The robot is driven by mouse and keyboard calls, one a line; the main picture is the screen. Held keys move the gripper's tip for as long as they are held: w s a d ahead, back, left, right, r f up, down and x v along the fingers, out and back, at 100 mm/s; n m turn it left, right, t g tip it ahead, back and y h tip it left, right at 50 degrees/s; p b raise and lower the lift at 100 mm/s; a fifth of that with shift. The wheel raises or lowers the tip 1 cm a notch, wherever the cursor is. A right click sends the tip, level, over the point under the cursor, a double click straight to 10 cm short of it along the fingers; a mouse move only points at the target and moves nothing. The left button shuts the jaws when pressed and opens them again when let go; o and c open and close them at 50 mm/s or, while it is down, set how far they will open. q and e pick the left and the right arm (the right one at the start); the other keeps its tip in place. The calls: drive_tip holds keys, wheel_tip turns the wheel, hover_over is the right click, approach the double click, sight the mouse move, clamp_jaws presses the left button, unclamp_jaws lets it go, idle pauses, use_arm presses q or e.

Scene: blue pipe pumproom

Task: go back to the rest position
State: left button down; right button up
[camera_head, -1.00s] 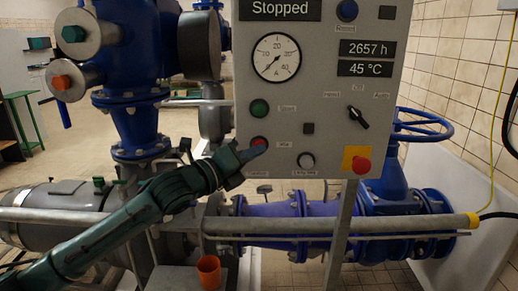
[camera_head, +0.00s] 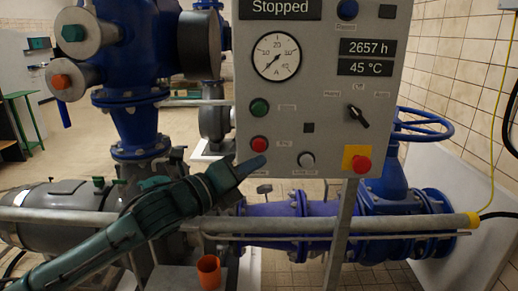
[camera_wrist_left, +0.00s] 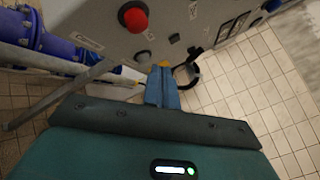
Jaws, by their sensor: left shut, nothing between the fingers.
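My left gripper (camera_head: 255,167) reaches up from the lower left to the front of the grey control panel (camera_head: 320,95). Its fingers are shut together and empty. I cannot tell the exact gap between fingertips and panel. The left wrist view also shows the shut blue fingers (camera_wrist_left: 163,88), with a red button (camera_wrist_left: 134,17) on the panel beyond them. The display (camera_head: 280,9) reads "Stopped". My right gripper is not in view.
A green button (camera_head: 259,107), a black selector (camera_head: 358,116) and a red knob on yellow (camera_head: 361,164) sit on the panel. Blue pipes (camera_head: 285,218) run behind and below. An orange cup (camera_head: 208,271) stands below my arm. Tiled floor shows at the left.

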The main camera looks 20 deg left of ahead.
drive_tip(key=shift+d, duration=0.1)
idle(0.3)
use_arm(q)
drive_tip(key=s+d+f+n+g+y+p, duration=0.1)
drive_tip(key=s+f+n, duration=0.2)
drive_tip(key=f+n, duration=0.6)
drive_tip(key=s+d+f+n+g+y+p, duration=0.1)
drive_tip(key=s+f+n+y+p, duration=0.15)
drive_tip(key=f+n, duration=0.6)
drive_tip(key=s+f+n+g+y+p, duration=0.1)
drive_tip(key=s+f+n+g+y, duration=0.1)
drive_tip(key=s+f+n, duration=0.9)
drive_tip(key=s+f+g, duration=0.1)
drive_tip(key=s+f, duration=0.5)
drive_tip(key=shift+f+n+g, duration=0.3)
drive_tip(key=shift+f+n, duration=0.05)
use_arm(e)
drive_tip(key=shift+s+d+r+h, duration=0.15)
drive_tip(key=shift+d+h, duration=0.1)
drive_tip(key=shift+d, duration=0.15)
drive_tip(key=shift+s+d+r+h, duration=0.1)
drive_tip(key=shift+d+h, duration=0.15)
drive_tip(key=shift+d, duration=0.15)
use_arm(q)
drive_tip(key=shift+y, duration=0.25)
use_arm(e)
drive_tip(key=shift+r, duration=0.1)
